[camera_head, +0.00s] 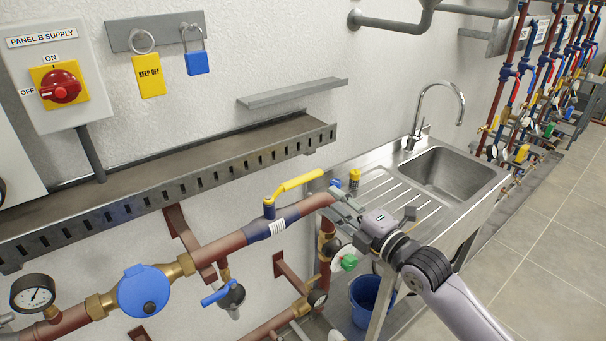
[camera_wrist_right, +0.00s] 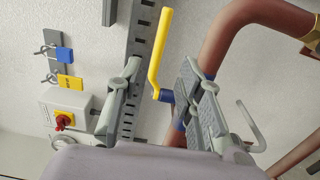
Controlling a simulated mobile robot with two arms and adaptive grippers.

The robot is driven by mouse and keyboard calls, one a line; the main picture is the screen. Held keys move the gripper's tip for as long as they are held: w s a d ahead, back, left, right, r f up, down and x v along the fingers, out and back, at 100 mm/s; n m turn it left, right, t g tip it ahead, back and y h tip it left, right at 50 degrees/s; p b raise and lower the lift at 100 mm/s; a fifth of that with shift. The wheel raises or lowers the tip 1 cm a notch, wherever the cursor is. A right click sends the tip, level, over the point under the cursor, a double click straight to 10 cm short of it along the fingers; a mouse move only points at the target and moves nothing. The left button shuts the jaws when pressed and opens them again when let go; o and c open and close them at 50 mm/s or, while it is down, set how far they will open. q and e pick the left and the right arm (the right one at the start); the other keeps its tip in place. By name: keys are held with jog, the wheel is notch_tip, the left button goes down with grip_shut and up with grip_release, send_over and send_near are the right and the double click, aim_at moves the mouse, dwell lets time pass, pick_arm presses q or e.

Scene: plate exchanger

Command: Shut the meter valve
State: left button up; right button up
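A valve with a yellow lever (camera_head: 293,186) sits on the red-brown pipe (camera_head: 229,244), on the same line as the round blue meter (camera_head: 143,290). The lever lies roughly along the pipe, pointing to the upper right. My right gripper (camera_head: 342,202) is just right of the lever's free end. In the right wrist view my right gripper (camera_wrist_right: 160,78) is open, and the yellow lever (camera_wrist_right: 160,50) shows in the gap between its fingers, beyond them. I cannot see any contact. My left gripper is not in view.
A perforated metal tray (camera_head: 170,184) runs along the wall above the pipe. A second valve with a blue lever (camera_head: 215,297) hangs below it. A steel sink (camera_head: 450,175) stands to the right, with a blue bucket (camera_head: 366,300) underneath. A pressure gauge (camera_head: 33,294) is at left.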

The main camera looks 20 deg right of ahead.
aim_at(307, 181)
jog(key=p+x, duration=0.2)
jog(key=x, duration=1)
jog(key=shift+p, duration=0.35)
jog(key=shift+c, duration=0.3)
jog(key=shift+f, duration=0.1)
grip_shut()
